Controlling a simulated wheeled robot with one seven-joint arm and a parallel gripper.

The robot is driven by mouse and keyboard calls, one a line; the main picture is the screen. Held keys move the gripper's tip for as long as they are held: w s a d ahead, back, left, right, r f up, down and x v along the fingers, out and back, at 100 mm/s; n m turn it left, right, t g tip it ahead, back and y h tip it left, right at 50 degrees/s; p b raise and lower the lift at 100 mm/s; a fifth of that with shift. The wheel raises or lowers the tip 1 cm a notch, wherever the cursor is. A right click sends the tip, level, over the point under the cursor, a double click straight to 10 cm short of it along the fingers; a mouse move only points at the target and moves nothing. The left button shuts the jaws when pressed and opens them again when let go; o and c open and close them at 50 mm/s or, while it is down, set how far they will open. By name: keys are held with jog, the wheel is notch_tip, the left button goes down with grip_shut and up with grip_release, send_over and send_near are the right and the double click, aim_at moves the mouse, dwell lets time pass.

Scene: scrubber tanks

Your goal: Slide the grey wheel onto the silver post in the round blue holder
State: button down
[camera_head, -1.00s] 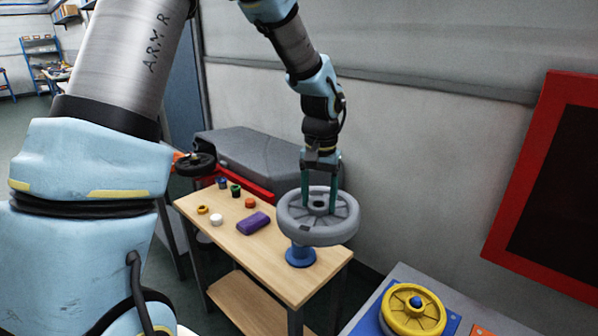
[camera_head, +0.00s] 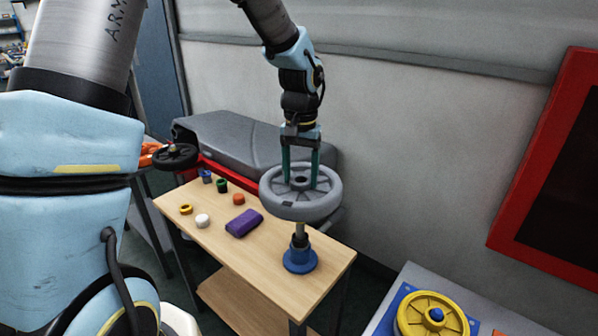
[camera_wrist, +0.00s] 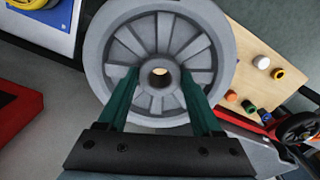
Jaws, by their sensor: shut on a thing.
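The grey wheel (camera_head: 300,207) hangs level in my gripper (camera_head: 302,183), which points down with its green fingers shut on the wheel's spokes and hub. The wheel (camera_wrist: 196,52) also fills the middle of the wrist view, with its centre hole showing between the fingers (camera_wrist: 159,78). The round blue holder (camera_head: 300,262) stands on the wooden table's right end. Its silver post (camera_head: 299,229) rises upright with a dark collar lower down. In the head view the post's top is just below the wheel; whether it touches or enters the hole cannot be told.
The wooden table (camera_head: 190,233) also carries a purple block (camera_head: 244,223) and several small coloured caps. A yellow wheel (camera_head: 432,316) sits on a blue plate at the lower right. A black wheel (camera_head: 175,156) is at the back left. The wall stands behind.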

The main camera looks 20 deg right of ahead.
aim_at(301, 191)
jog(key=shift+f+b, duration=1.6)
jog(key=shift+f, duration=0.9)
jog(key=shift+f+b, duration=0.3)
jog(key=shift+f, duration=0.25)
jog(key=shift+f, duration=0.4)
jog(key=shift+b, duration=0.3)
jog(key=shift+f+b, duration=0.5)
jog(key=shift+f, duration=0.4)
jog(key=shift+f+b, duration=0.8)
jog(key=shift+f, duration=0.8)
dwell(1.8)
